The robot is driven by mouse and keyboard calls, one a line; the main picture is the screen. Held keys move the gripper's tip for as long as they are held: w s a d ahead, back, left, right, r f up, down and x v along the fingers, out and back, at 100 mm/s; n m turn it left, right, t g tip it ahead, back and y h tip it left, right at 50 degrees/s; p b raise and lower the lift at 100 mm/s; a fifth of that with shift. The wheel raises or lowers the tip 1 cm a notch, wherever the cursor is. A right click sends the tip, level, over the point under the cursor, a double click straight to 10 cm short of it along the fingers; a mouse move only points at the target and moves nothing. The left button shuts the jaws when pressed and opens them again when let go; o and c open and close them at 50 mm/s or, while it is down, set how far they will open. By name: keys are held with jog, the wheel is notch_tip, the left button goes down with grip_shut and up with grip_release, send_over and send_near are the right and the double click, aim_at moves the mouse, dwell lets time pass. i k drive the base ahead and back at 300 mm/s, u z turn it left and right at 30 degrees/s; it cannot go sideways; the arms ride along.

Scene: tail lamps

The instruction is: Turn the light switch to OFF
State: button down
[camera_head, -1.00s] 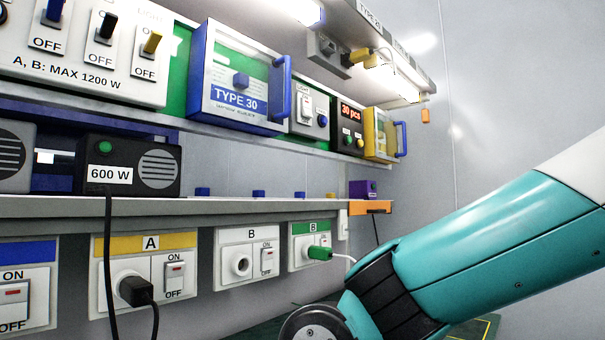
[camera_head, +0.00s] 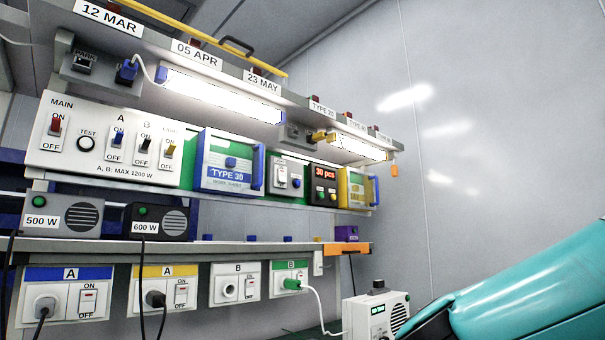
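A white switch panel (camera_head: 60,162) on the left carries several toggle switches with ON and OFF marks. Its rightmost toggle, with a yellow lever (camera_head: 170,150), has a faint label above it that seems to read LIGHT. The lever looks tilted up, away from the OFF mark. A white rocker switch (camera_head: 282,175) sits on a grey plate right of the TYPE 30 box; its small label is unreadable. Two lamps, a long strip light (camera_head: 220,95) and a shorter one (camera_head: 358,146), are lit. My teal arm shows at the lower right; my gripper is out of view.
Below the panel, a shelf (camera_head: 215,248) holds the 500 W box (camera_head: 62,215) and the 600 W box (camera_head: 158,222). Several sockets with switches and hanging cables are under it. A white device (camera_head: 376,316) stands beside my arm. The right wall is bare.

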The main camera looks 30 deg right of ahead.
aim_at(282, 179)
jog(key=z, duration=0.85)
jog(key=i, duration=1)
jog(key=z, duration=0.15)
